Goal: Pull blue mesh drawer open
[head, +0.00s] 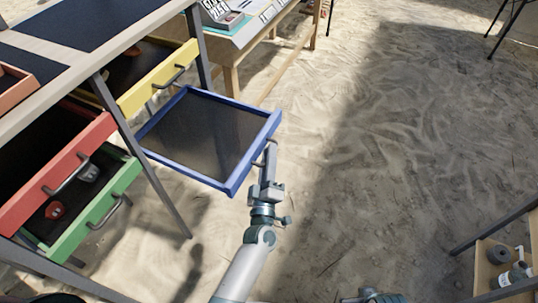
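The blue mesh drawer (234,186) is pulled well out from under the table, with its blue rim and dark mesh floor in full view; it looks empty. Its front faces right and toward me. My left gripper (269,160) is at the handle on the drawer's front, its fingers close together around the handle bar, which they partly hide. The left wrist and forearm reach up from the bottom middle. A small part of what looks like my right gripper (372,297) shows at the bottom edge; its fingers cannot be made out.
A yellow drawer (158,79), a red drawer (60,176) and a green drawer (97,211) stick out to the left. Dark table legs (146,160) stand between them. A wooden table (258,50) stands behind. A low shelf with small items is at lower right. Sandy ground is clear at centre right.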

